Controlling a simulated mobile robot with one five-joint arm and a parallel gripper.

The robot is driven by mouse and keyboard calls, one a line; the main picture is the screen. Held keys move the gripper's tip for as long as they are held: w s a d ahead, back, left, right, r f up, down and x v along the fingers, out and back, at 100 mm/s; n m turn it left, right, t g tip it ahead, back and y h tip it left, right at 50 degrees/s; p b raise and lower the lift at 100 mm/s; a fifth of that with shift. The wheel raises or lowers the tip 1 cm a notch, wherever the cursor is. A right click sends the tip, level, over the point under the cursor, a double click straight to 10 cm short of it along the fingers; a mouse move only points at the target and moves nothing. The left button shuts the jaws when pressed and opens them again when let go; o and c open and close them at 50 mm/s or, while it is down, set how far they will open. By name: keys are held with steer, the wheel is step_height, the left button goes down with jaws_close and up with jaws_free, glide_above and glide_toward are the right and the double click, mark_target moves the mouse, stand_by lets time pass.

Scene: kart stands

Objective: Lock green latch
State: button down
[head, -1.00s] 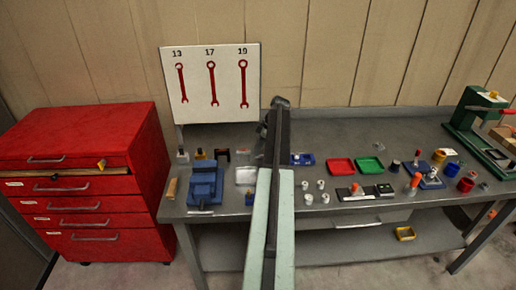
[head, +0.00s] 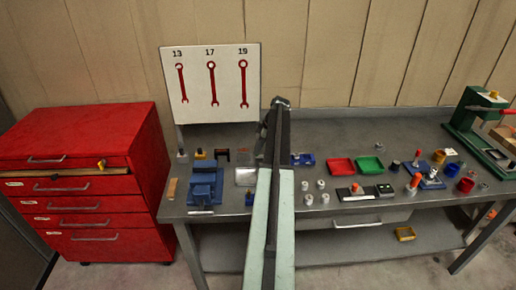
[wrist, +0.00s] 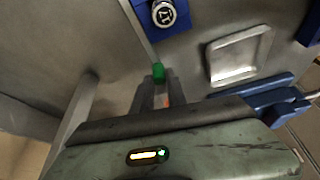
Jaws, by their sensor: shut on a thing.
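The green latch (wrist: 158,71) shows in the wrist view as a small green knob beside a seam in a grey metal surface. My gripper (wrist: 158,84) is at it, with its two fingers closed around the knob's near side. The rest of the latch is hidden by the fingers. In the head view, my arm covers the middle of the bench, and neither my gripper nor the green latch can be made out.
A blue block with a socket marked 17 (wrist: 163,13) and a square grey tray (wrist: 238,55) are close by. The blue vise (head: 205,185), red tray (head: 341,165) and green tray (head: 370,164) stand on the bench (head: 330,218). A red drawer cabinet (head: 85,150) is left.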

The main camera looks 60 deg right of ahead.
steer(key=shift+d, duration=0.1)
steer(key=shift+s+d, duration=0.85)
steer(key=shift+s, duration=0.3)
steer(key=c, duration=1.3)
jaws_free()
steer(key=shift+s, duration=0.1)
